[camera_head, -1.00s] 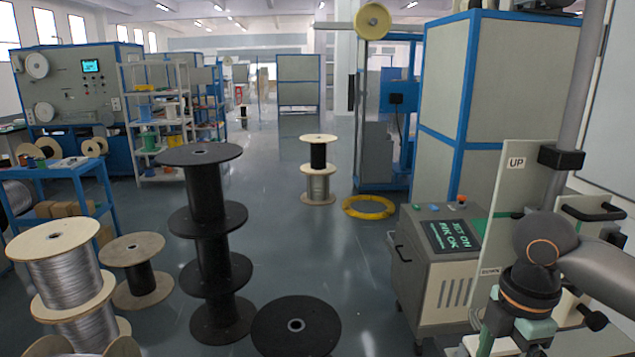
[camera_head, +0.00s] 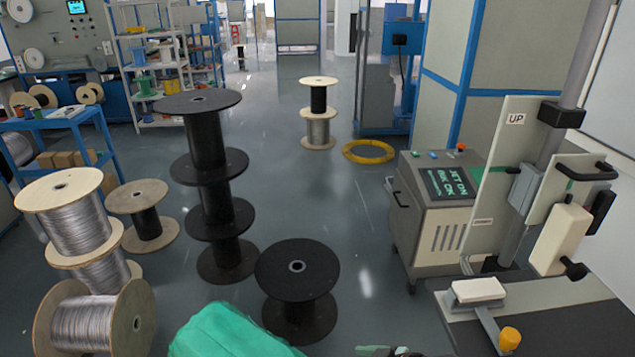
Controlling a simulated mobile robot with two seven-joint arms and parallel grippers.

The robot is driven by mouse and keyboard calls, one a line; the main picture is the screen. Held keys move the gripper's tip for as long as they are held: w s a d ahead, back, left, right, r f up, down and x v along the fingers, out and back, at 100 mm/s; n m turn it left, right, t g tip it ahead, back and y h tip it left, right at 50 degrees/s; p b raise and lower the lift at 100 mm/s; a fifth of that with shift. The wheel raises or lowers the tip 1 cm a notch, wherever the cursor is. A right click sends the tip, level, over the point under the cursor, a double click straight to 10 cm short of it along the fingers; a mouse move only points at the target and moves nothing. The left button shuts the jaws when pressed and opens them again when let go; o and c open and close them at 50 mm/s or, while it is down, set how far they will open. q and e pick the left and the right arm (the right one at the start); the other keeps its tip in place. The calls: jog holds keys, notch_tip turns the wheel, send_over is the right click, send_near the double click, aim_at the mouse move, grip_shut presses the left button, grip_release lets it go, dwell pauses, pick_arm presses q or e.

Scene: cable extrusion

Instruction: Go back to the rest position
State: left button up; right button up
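Neither of my grippers can be made out. A teal, rounded shape (camera_head: 230,335) fills the bottom edge left of centre, and a small grey-green piece (camera_head: 388,351) shows at the bottom edge. I cannot tell what either is. At the right stands the machine with the upright plate marked UP (camera_head: 508,150), its grey column (camera_head: 582,65) and a white block (camera_head: 561,238). A bench (camera_head: 560,303) below carries a small white block (camera_head: 478,291) and an orange knob (camera_head: 509,338). No arm is in front of this machine.
A grey console (camera_head: 440,240) with a lit screen stands beside the machine. Stacked black spools (camera_head: 207,140), a low black spool (camera_head: 296,275) and wire spools (camera_head: 78,215) stand at the left and centre. A yellow coil (camera_head: 369,152) lies on the floor. The central aisle is clear.

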jog(key=s+d+f+m+t+h+p, duration=0.1)
jog(key=s+d+f+m+h, duration=0.1)
jog(key=s+d+f+m, duration=0.2)
jog(key=s+d+f+m+t+h+p, duration=0.1)
jog(key=s+d+f+m, duration=0.3)
jog(key=s, duration=0.7)
jog(key=shift+d+f+t+h, duration=0.7)
jog(key=shift+d+h, duration=0.1)
jog(key=shift+d, duration=0.1)
